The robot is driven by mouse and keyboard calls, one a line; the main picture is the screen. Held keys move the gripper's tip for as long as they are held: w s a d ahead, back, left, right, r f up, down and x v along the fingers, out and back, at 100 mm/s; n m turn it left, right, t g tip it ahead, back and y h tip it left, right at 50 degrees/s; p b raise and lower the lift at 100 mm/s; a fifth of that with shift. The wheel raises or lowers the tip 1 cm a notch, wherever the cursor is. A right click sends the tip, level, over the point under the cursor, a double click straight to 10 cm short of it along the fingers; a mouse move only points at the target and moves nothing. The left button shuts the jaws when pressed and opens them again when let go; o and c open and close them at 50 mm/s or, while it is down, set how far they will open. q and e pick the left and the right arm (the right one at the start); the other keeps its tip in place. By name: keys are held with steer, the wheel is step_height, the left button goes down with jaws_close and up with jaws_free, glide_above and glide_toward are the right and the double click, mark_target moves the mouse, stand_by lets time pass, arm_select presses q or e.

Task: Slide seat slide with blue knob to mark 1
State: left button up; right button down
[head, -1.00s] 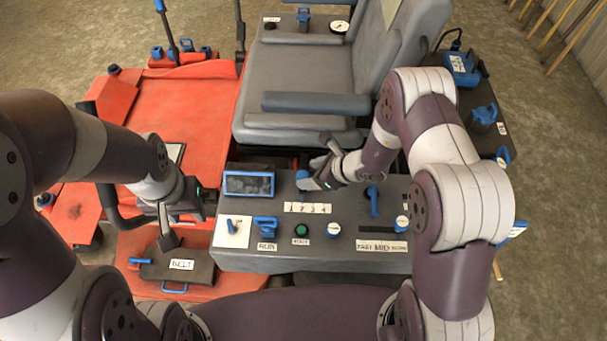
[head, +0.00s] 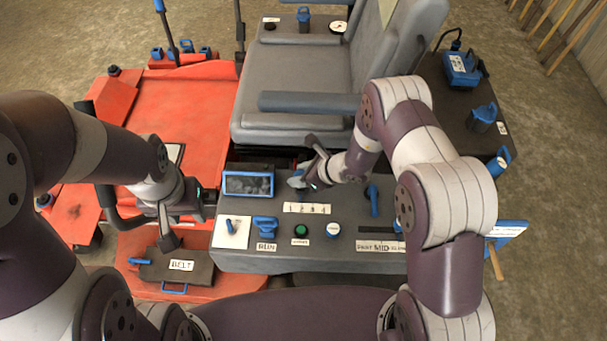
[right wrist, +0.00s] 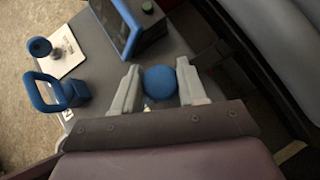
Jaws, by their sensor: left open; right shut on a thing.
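My right gripper (head: 300,182) is shut on the blue knob of the seat slide, at the back edge of the grey console. In the right wrist view the round blue knob (right wrist: 159,82) sits between the two fingers. In the head view the gripper mostly hides the knob. The white number strip (head: 307,208) with marks 1 to 4 lies just in front; the knob is near its left end, around mark 1, though the exact alignment is hidden. The grey seat (head: 300,85) stands behind. My left gripper (head: 180,222) is open and empty, left of the console.
A blue-framed screen (head: 248,184) is close left of the right gripper. A blue lever (head: 374,199) stands to its right. A blue handle (head: 265,225), a green button (head: 301,230) and a dial (head: 333,229) are in front. The BELT box (head: 178,267) lies below the left gripper.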

steer(key=a, duration=0.1)
steer(key=a+b, duration=0.1)
steer(key=shift+w+a, duration=0.2)
steer(key=shift+a, duration=0.15)
steer(key=shift+r, duration=0.1)
steer(key=c, duration=0.7)
jaws_free()
steer(key=shift+o, duration=0.2)
steer(key=shift+a, duration=0.2)
steer(key=shift+d, duration=0.2)
steer(key=p+v, duration=0.1)
steer(key=v, duration=1.1)
steer(key=shift+r, duration=0.2)
steer(key=shift+s, duration=0.15)
